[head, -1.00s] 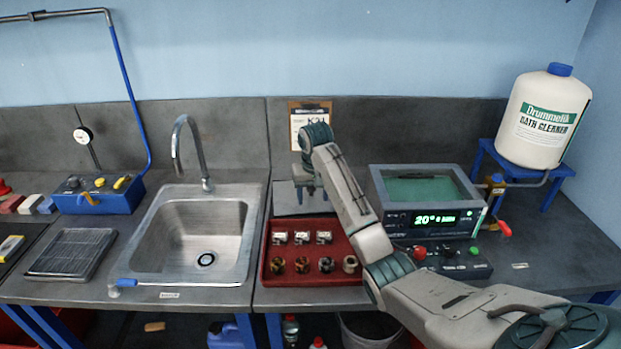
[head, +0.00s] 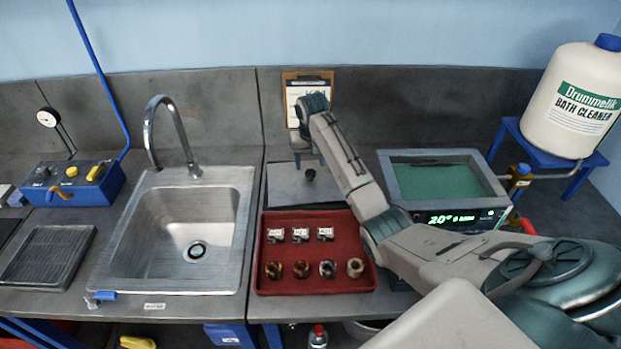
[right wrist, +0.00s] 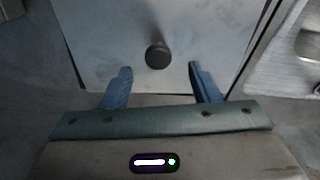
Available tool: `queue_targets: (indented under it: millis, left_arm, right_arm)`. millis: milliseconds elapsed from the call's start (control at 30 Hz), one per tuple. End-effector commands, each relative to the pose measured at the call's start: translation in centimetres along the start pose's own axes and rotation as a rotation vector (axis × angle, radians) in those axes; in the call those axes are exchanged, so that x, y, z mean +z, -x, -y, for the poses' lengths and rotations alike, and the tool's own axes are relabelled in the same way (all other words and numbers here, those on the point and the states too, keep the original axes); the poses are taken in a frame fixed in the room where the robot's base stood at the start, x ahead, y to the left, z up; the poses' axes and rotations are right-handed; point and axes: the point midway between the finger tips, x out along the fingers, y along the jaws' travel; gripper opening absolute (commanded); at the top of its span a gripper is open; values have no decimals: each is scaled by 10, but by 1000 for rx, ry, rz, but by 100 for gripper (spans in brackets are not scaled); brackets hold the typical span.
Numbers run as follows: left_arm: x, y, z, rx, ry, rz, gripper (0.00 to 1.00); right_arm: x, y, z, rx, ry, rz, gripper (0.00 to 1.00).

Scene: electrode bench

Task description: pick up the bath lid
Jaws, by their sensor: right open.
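The bath lid (head: 285,184) is a flat grey plate with a dark round knob, lying on the bench behind the red tray. In the right wrist view the lid (right wrist: 110,45) fills the upper middle, with its knob (right wrist: 158,55) ahead of the fingertips. My right gripper (head: 309,160) is over the lid near the knob and hides part of the plate. In the right wrist view its two blue fingers (right wrist: 158,80) are spread with nothing between them. The ultrasonic bath (head: 437,182) stands uncovered to the right, with green liquid in it. My left gripper is not visible.
The red tray (head: 316,283) with several small metal parts lies in front of the lid. A sink (head: 180,225) with a tall faucet is to the left. A clipboard (head: 300,80) leans on the back wall. A bath cleaner drum (head: 575,105) stands on a blue stand at right.

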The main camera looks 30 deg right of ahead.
Motion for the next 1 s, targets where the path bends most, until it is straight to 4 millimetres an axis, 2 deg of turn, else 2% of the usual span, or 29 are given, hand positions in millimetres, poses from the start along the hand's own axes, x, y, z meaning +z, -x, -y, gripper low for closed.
queue_targets:
  millis: [167,300,500,700,767,1000]
  left_arm:
    - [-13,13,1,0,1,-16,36]
    - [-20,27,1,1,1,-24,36]
    - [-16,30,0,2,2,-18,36]
    - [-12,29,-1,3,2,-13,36]
    - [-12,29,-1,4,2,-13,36]
    - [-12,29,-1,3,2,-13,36]
  right_arm:
    - [1,-12,-1,1,-1,5,56]
    - [2,-32,-2,1,-1,4,56]
    - [2,-53,-2,1,0,2,56]
    - [2,-55,-2,1,0,0,56]
    - [2,-55,-2,1,0,0,48]
    - [2,-55,-2,1,0,0,1]
